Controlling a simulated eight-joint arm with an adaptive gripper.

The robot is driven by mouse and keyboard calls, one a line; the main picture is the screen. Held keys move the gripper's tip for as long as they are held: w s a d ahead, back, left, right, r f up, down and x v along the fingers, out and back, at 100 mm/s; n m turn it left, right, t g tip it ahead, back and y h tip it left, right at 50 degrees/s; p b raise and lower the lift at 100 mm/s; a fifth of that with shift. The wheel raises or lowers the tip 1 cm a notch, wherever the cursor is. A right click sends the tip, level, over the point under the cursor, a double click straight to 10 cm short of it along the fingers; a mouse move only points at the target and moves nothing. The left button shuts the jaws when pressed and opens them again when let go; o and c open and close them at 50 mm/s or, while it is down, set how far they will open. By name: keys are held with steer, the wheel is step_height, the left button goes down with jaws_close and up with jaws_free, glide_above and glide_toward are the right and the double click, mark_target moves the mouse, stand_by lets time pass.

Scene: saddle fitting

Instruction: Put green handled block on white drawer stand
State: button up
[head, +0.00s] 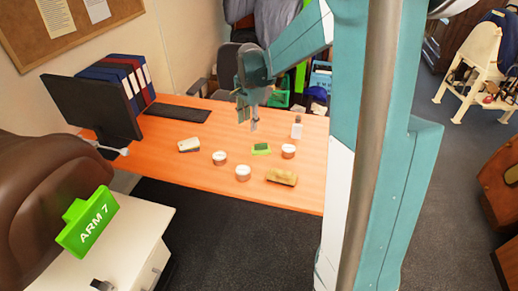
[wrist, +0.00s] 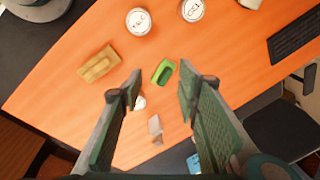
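The green handled block (head: 261,149) lies on the orange desk, among white round tubs. In the wrist view the green block (wrist: 164,72) lies beyond my fingertips, roughly centred between them. My gripper (head: 252,122) hangs above the desk, a little behind and left of the block in the head view. In the wrist view my gripper (wrist: 157,92) is open and its fingers are wide apart with nothing held. The white drawer stand (head: 145,215) is at the lower left in the head view, apart from the desk.
White tubs (head: 243,173), a tan brush-like block (head: 281,177), a white-and-dark block (head: 189,145) and a small bottle (head: 297,130) lie around the green block. A green "ARM 7" piece (head: 88,222) is by the brown form (head: 40,185). A monitor (head: 95,108) stands on the desk's left.

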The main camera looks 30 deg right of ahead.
mark_target(261, 144)
steer(key=w+d+f+m, duration=0.2)
steer(key=d+f, duration=0.1)
steer(key=f, duration=0.2)
steer(key=w+d+f+m+g, duration=0.1)
steer(key=w+d+f+m, duration=0.1)
steer(key=f, duration=0.3)
steer(key=w+d+f+m+g, duration=0.1)
steer(key=w+d+f, duration=0.2)
steer(key=d+f, duration=0.1)
steer(key=shift+w+d+f+m+y, duration=0.1)
steer(key=shift+d+f+m+y, duration=0.2)
steer(key=shift+d+f+m, duration=0.15)
steer(key=shift+d+f, duration=0.25)
steer(key=shift+f, duration=0.15)
steer(key=shift+f, duration=1.25)
steer(key=shift+a+f+b, duration=0.1)
steer(key=shift+f+b, duration=0.6)
steer(key=shift+f, duration=1.95)
steer(key=c, duration=1)
